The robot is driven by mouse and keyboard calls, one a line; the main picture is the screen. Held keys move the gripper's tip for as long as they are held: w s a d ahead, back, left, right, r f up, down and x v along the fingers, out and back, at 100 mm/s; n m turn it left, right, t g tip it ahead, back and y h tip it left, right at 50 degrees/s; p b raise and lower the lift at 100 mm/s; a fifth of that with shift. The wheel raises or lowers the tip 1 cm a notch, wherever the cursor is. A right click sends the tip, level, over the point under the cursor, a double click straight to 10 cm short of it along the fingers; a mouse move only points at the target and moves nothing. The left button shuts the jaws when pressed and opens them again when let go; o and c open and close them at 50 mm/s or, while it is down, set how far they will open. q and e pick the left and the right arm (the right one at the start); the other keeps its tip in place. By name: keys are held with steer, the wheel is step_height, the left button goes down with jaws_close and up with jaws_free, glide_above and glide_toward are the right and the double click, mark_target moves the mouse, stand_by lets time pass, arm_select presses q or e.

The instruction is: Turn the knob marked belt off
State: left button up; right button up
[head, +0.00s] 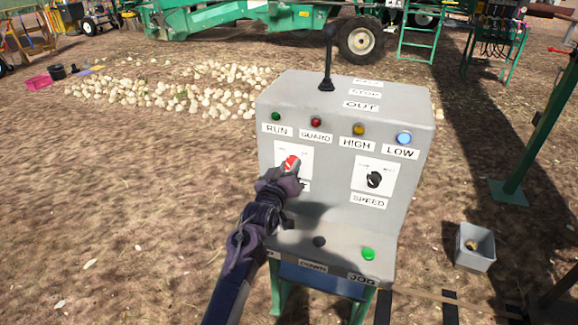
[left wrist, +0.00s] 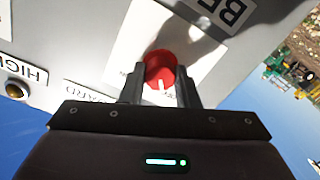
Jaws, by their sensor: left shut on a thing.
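The red belt knob (head: 291,163) sits on a white plate (head: 306,160) at the left of the grey control box's front face. Its label is mostly hidden behind my gripper in the head view; in the left wrist view "BE" shows on a label beside the plate. My left gripper (head: 287,174) is at the knob, shut on it. In the left wrist view the two fingers stand on either side of the red knob (left wrist: 160,70), whose white pointer line faces the gripper. My right gripper is in neither view.
A black speed knob (head: 373,180) is to the right on the same face. Lamps for run, guard, high and low (head: 404,138) line the top. A black lever (head: 327,62) rises from the box. A green button (head: 368,254) is on the lower ledge. A grey bin (head: 475,248) stands right.

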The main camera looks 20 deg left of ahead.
arm_select(q)
steer(key=shift+n, duration=0.6)
steer(key=o, duration=1)
steer(key=s+b, duration=0.1)
steer(key=s, duration=0.6)
steer(key=shift+s+a, duration=0.1)
steer(key=shift+s, duration=0.3)
